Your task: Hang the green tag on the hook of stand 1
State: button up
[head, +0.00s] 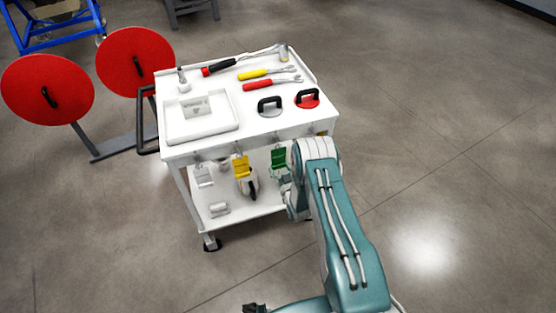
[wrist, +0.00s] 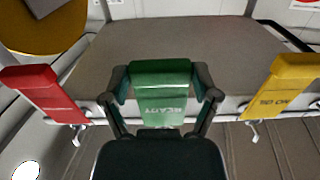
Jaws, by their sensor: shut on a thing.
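The green tag (wrist: 162,85) with the lettering READY sits between the two fingers of my gripper (wrist: 165,95) in the wrist view, and the gripper is shut on it. In the head view the green tag (head: 279,158) shows at the front edge of the white cart, just left of my arm. My arm hides most of the gripper there. I cannot tell if the tag is still on a cart hook. No number identifies stand 1, and no stand hook can be made out.
The white cart (head: 203,161) carries tools, a tray (head: 200,132) and two handled discs. A yellow tag (head: 241,167) hangs from its front edge; the wrist view shows a red tag (wrist: 42,92) beside the green one. Red discs (head: 48,92) stand at left. Floor at right is clear.

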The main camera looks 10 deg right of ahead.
jog(key=shift+s+d, duration=0.1)
jog(key=shift+s, duration=0.35)
jog(key=shift+s+d, duration=0.15)
jog(key=shift+s, duration=1.05)
